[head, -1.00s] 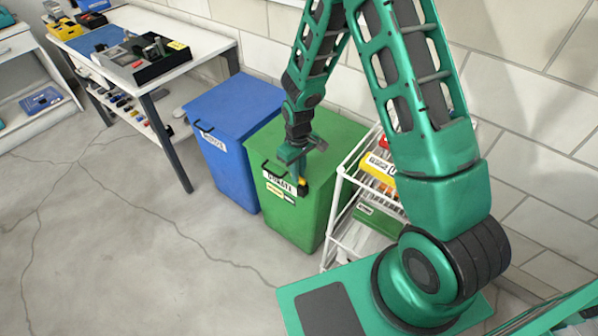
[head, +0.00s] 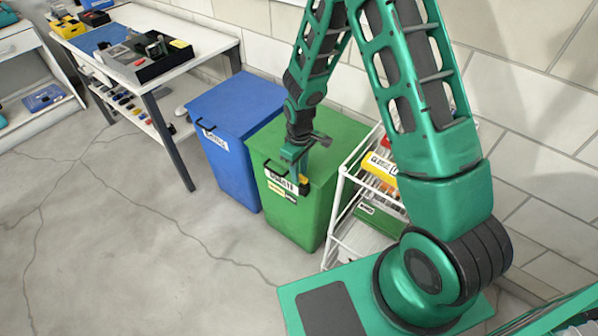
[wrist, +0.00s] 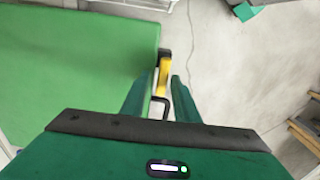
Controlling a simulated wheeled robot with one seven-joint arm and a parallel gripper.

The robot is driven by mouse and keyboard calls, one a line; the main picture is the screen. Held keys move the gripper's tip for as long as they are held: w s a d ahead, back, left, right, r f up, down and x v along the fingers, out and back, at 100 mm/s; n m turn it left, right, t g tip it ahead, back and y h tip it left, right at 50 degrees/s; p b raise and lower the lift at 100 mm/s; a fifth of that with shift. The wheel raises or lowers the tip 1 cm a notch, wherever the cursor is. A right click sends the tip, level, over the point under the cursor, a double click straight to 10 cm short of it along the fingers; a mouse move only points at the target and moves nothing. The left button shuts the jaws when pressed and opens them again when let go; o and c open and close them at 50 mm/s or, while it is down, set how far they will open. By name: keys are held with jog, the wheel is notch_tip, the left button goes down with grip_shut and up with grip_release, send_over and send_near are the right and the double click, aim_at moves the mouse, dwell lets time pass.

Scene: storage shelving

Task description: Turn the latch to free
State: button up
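The green bin (head: 335,160) stands against the wall with its lid down. A yellow latch with a black end (head: 304,181) is at the upper front edge of the bin, beside the white label; it also shows in the wrist view (wrist: 164,72). My gripper (head: 297,168) is just above the bin's front edge, close to the latch. In the wrist view my gripper (wrist: 163,77) has its two fingers apart, one on each side of the latch, with a narrow gap at the right finger. Contact cannot be told. A black handle (wrist: 160,104) shows between the fingers.
A blue bin (head: 231,140) stands left of the green one. A white wire rack (head: 340,205) with boxes is close on the right. A workbench (head: 210,37) with trays stands at the back left. The floor in front (head: 150,250) is clear.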

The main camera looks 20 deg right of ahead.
jog(key=shift+s, duration=0.15)
notch_tip(320, 180, up, 11)
jog(key=shift+f, duration=0.15)
dwell(0.5)
dwell(0.4)
